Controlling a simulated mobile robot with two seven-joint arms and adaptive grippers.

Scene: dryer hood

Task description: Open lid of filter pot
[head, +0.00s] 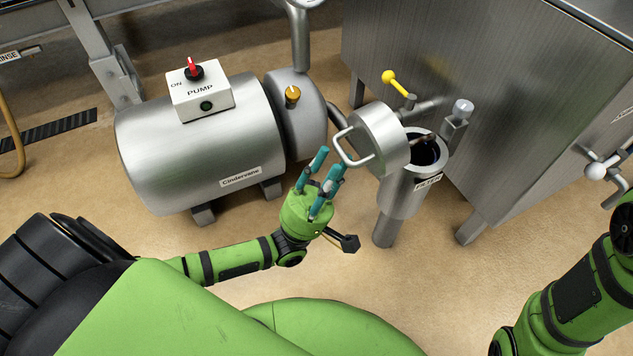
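The steel filter pot (401,190) stands right of centre, with a "FILTER" label on its front. Its lid (381,138) is swung up and tilted to the left. The pot's dark mouth (427,150) is uncovered. The lid's loop handle (349,152) faces left, towards my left gripper. My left gripper (330,162) has its teal fingers spread and empty, just left of and below the handle. It appears apart from the handle. My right arm shows at the right edge, but its gripper is out of view.
A steel pump (180,150) with a white switch box (200,97) and red knob stands at left. A large steel tank (490,90) is behind the pot at right. A yellow-handled valve (390,77) rises behind the lid. Bare floor lies in front of the pot.

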